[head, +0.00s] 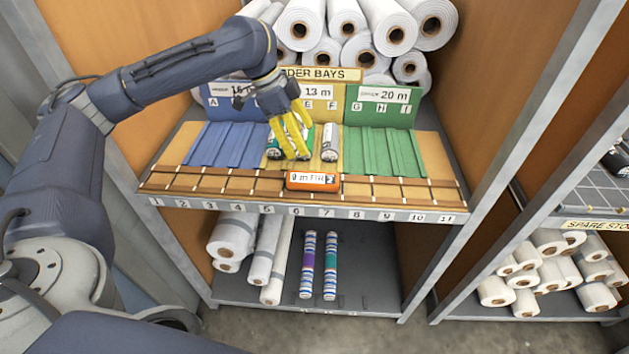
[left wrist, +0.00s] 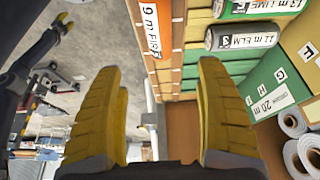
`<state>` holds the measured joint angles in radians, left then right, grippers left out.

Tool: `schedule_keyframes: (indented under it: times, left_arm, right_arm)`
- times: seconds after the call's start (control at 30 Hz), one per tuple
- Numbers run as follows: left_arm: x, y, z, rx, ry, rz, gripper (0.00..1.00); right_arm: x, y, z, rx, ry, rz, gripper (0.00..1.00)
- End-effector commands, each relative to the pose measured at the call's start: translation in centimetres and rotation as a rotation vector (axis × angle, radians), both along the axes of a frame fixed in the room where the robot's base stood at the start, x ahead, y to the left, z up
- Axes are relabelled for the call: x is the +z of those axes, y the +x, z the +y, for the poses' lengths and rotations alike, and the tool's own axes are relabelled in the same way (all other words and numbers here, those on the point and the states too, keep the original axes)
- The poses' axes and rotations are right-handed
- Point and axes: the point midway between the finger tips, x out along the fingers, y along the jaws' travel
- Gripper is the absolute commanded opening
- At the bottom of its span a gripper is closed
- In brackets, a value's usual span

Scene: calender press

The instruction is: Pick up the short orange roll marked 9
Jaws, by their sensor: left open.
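The short orange roll (head: 313,181) lies across the wooden front strip of the shelf, its white label reading 9 m. In the left wrist view the orange roll (left wrist: 153,30) is at the top, cut off by the picture edge. My left gripper (head: 296,156) is open and empty, above the yellow bay, behind and slightly left of the orange roll. Its two yellow fingers (left wrist: 160,68) are wide apart in the left wrist view, with nothing between them. Small yellow tips of my right gripper (left wrist: 65,22) show far off at top left; their state is unclear.
Green-marked rolls (head: 274,143) are beside and partly behind the fingers. Blue bay (head: 222,148) and green bay (head: 385,152) flank the yellow one. White rolls (head: 340,20) are stacked behind the signs.

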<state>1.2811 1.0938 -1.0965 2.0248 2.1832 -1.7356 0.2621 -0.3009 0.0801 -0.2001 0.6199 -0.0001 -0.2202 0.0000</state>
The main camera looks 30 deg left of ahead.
Motion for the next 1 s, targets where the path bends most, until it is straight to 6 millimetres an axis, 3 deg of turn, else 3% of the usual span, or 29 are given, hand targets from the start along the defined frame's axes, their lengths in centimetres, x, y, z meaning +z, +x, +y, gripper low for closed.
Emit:
schedule_keyframes:
  times: [0.4,0.83,1.0]
  left_arm:
    - [-6.9,1.0,-2.7,-0.002,-0.001,0.003,0.73]
    - [-9.3,1.5,-3.7,-0.001,-0.002,0.001,0.73]
    - [-11.2,1.8,-4.6,-0.001,-0.002,0.003,0.73]
  right_arm:
    - [0.0,0.1,0.0,0.000,0.000,-0.001,0.44]
    - [0.0,0.1,0.0,0.000,0.001,-0.002,0.44]
    - [0.0,0.1,0.0,0.000,0.001,-0.002,0.44]
